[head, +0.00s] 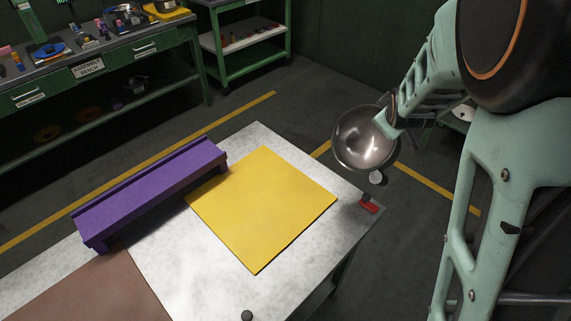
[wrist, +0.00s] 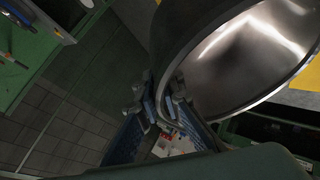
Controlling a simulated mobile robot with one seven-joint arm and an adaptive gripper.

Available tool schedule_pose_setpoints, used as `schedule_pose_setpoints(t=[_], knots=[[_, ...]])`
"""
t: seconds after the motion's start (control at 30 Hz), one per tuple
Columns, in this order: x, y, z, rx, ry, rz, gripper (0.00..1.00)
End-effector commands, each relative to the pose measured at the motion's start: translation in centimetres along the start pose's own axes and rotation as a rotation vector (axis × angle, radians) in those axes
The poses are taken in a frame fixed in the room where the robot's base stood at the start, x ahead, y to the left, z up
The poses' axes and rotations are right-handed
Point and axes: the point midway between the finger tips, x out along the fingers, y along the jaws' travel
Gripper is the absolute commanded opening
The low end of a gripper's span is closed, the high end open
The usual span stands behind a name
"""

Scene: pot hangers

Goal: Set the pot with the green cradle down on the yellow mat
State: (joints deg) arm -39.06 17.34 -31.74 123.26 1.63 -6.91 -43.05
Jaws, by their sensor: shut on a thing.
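A shiny steel pot (head: 362,143) hangs in the air to the right of the table's far right edge, its open top facing the head camera. My gripper (head: 389,122) is shut on the pot's rim at its right side. In the wrist view the pot (wrist: 245,60) fills the upper right, and my gripper (wrist: 160,108) pinches its wall. The yellow mat (head: 262,208) lies flat and empty on the table, left of and below the pot in the head view. I cannot make out a green cradle on the pot.
A purple rail-like block (head: 150,192) stands left of the mat on the grey table (head: 190,262). A brown mat (head: 90,292) lies at the front left. A small red item (head: 368,206) sits at the table's right corner. A black knob (head: 247,315) is at the front. Green workbenches stand behind.

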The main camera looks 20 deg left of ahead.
Motion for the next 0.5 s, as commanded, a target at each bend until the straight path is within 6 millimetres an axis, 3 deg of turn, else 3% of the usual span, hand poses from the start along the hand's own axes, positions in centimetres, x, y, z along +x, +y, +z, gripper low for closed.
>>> schedule_pose_setpoints(t=[0.5], knots=[[1.0,-9.5,-4.3,0.287,-0.123,-0.210,0.00]])
